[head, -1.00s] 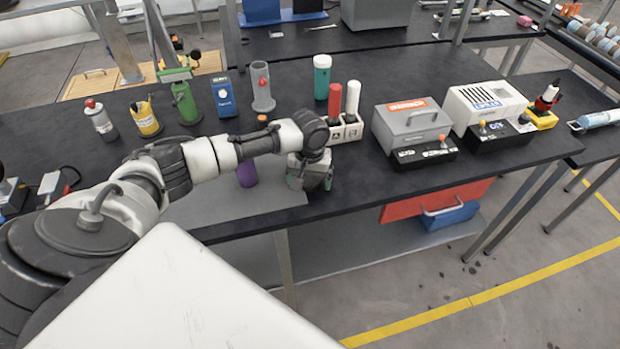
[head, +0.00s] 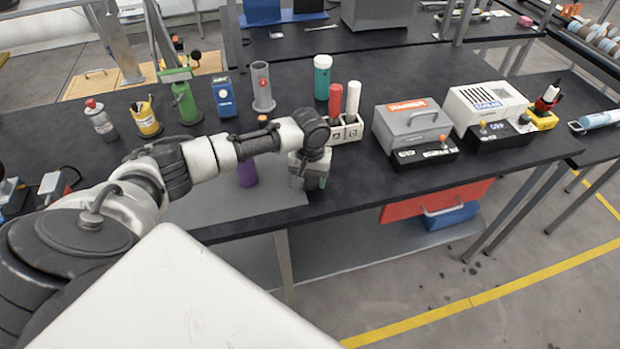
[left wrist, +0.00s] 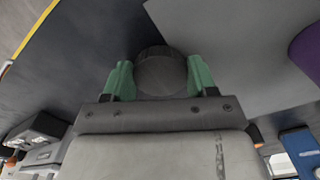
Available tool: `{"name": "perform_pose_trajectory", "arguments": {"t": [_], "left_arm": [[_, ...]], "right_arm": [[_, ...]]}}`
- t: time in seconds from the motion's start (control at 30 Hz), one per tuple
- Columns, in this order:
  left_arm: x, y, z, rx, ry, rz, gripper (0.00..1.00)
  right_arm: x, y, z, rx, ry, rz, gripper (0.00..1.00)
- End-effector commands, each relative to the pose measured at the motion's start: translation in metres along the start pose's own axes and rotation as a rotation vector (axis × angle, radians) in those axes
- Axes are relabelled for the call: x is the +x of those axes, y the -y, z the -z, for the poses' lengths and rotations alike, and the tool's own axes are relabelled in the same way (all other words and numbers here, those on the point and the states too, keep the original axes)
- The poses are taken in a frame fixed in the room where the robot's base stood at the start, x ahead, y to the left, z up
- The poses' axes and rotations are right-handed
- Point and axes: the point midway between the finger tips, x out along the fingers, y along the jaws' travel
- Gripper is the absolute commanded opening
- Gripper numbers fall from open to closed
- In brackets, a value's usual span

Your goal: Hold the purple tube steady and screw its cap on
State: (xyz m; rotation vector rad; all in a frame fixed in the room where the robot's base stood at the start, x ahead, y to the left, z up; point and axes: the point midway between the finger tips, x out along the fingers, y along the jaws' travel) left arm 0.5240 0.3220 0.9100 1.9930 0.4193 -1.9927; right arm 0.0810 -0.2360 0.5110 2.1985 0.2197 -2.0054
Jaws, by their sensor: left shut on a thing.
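The purple tube (head: 247,173) stands upright on the bench, partly hidden behind my left forearm. Its side also shows at the right edge of the left wrist view (left wrist: 308,50). My left gripper (head: 310,182) points down at the bench's front part, to the right of the tube and apart from it. In the left wrist view its green fingers (left wrist: 160,78) are shut on a dark round cap (left wrist: 160,72), one finger on each side. The cap cannot be made out in the head view. My right gripper is not in view.
A grey mat (head: 200,212) lies on the black bench. A white holder with a red and a white marker (head: 352,98) stands close behind my left gripper. A grey case (head: 410,125) is farther right. Bottles and a blue box (head: 223,97) line the back left.

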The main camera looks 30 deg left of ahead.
Motion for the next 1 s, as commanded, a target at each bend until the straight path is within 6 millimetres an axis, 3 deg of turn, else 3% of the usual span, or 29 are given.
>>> {"name": "perform_pose_trajectory", "arguments": {"t": [0.27,0.5,0.7,1.0], "left_arm": [[-0.038,0.0,0.001,0.0,-0.004,-0.003,0.36],[-0.069,-0.051,-0.028,0.006,-0.002,-0.005,0.36],[-0.092,-0.082,-0.047,0.003,-0.002,-0.004,0.36],[-0.106,-0.101,-0.059,0.0,0.0,0.0,0.36]], "right_arm": [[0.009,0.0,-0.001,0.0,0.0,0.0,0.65],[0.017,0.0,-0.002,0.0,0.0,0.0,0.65],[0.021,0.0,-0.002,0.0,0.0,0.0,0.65],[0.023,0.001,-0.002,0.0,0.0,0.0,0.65]]}}
